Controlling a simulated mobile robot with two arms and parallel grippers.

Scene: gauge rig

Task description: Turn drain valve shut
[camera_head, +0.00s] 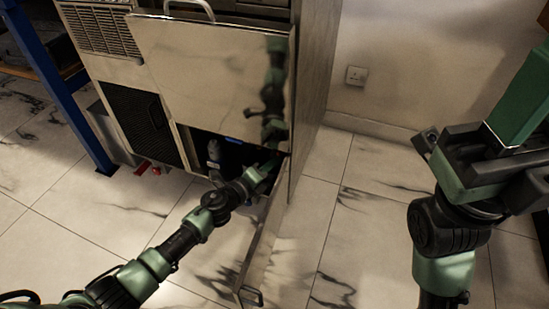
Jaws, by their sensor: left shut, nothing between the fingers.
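Small red parts (142,168) show low at the left foot of the steel machine. They may be a valve handle, but they are too small to tell. My left arm reaches from the bottom left to the machine's open lower bay. My left gripper (268,170) is at the right side of this bay, shut and empty, with its tips hard to make out in the dark. It is well to the right of the red parts.
The steel machine (205,75) has a raised front panel reflecting my arm and a dark grille (140,122). A grey bottle-like part (213,152) shows in the bay. A lower door (262,240) stands open. A blue post (60,85) is at left. Tiled floor is clear between door and right arm.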

